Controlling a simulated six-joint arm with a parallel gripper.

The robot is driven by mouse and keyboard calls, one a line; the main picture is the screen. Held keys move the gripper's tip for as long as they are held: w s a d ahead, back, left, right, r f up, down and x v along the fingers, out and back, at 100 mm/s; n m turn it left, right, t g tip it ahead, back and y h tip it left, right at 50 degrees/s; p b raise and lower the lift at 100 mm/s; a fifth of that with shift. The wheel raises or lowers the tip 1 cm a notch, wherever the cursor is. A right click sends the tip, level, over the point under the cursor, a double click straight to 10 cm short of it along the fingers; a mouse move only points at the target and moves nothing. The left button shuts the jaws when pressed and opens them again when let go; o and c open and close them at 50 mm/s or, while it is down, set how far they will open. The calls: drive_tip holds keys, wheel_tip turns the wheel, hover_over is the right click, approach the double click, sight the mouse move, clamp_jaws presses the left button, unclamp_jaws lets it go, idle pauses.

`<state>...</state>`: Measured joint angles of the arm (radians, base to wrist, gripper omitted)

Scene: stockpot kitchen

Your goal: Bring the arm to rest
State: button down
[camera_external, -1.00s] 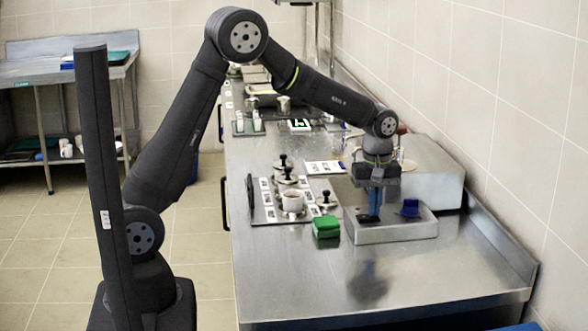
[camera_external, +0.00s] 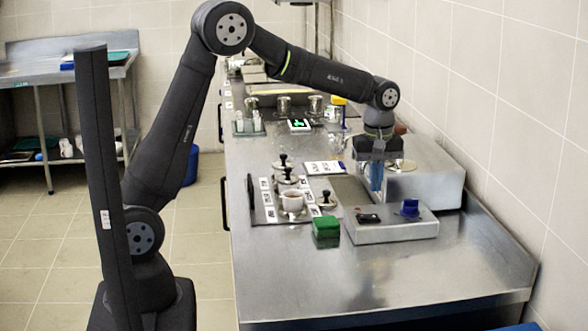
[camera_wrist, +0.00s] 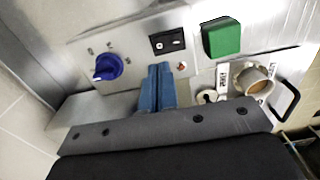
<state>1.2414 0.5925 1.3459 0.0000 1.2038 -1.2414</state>
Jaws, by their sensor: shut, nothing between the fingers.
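My gripper (camera_external: 376,180) hangs from the arm with its blue fingers together and empty. In the external view it is over the back edge of a grey control box, in front of a larger steel block. The control box (camera_external: 390,233) carries a black rocker switch (camera_external: 368,218) and a blue knob (camera_external: 409,208). In the wrist view the closed fingers (camera_wrist: 158,72) point toward the black switch (camera_wrist: 167,41), with the blue knob (camera_wrist: 108,67) to their left. Whether the fingertips clear the box is hard to tell, but they look raised above it.
A green block (camera_external: 326,228) sits left of the control box. A labelled board with a cup (camera_external: 292,201) and several black-knobbed weights lies behind it. The steel block (camera_external: 425,175) stands by the wall. The counter's front is clear.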

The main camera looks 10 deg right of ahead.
drive_tip(key=shift+r, duration=0.25)
drive_tip(key=shift+f, duration=3.5)
drive_tip(key=shift+r, duration=5.05)
wheel_tip(320, 180, up, 11)
drive_tip(key=h, duration=0.1)
hover_over(373, 216)
drive_tip(key=a, duration=0.4)
drive_tip(key=shift+a+r, duration=0.1)
